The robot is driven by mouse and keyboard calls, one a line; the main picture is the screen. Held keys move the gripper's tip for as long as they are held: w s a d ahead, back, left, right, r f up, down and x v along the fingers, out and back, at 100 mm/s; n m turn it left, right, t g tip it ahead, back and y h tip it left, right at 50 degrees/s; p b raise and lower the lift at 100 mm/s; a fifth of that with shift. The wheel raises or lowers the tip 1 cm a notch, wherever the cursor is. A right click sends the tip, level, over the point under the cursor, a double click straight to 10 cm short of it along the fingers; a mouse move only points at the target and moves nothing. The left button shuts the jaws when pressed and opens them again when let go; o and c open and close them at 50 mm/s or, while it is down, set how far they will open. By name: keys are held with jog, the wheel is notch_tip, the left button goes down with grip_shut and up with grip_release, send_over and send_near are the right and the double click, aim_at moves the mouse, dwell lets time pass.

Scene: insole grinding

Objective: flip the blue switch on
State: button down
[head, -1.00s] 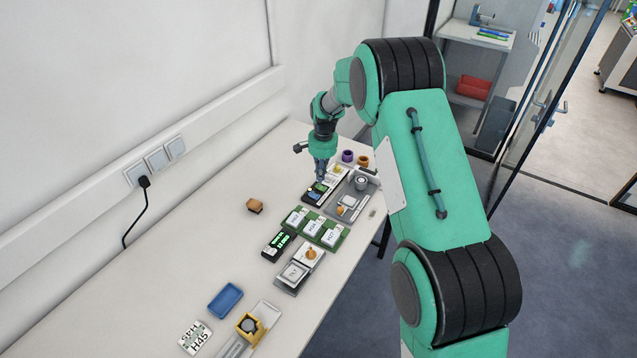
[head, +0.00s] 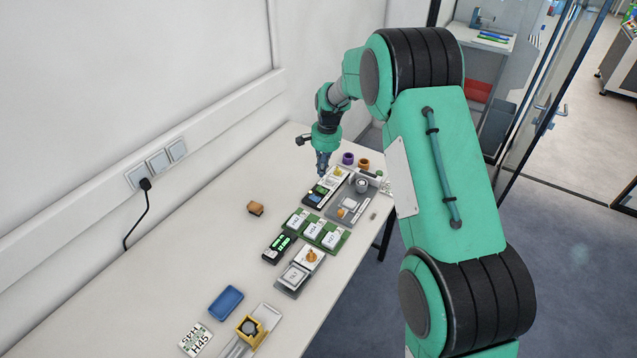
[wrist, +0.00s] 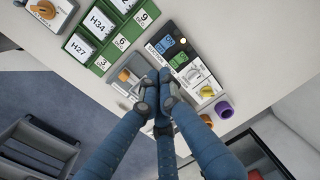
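The blue switch (wrist: 166,43) is a small blue rocker on a dark panel, beside a green switch (wrist: 178,60) in the wrist view. In the head view the blue switch (head: 313,198) sits at the front end of that panel on the table, with the green part (head: 321,189) behind it. My gripper (wrist: 158,76) has its fingers drawn together, with nothing visible between them. In the wrist view its tips are below the blue switch. In the head view my gripper (head: 322,172) is over the panel's far part. The switch's on or off state is too small to tell.
A grey tray (head: 337,221) with parts lies right of the panel. Purple (head: 347,158) and orange (head: 363,163) rings stand behind. A green rack (head: 318,233) with labelled cards is nearer the front.

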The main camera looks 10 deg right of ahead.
aim_at(313, 196)
jog(key=shift+w+a+r+t, duration=0.3)
jog(key=shift+f, duration=0.15)
jog(key=f+b, duration=0.1)
jog(key=f, duration=0.3)
jog(key=w+a+f+b, duration=0.1)
jog(key=f, duration=0.4)
jog(key=f+b, duration=0.1)
jog(key=f, duration=0.3)
jog(key=shift+w+a+f, duration=0.25)
jog(key=shift+w+a, duration=0.1)
jog(key=shift+p, duration=0.35)
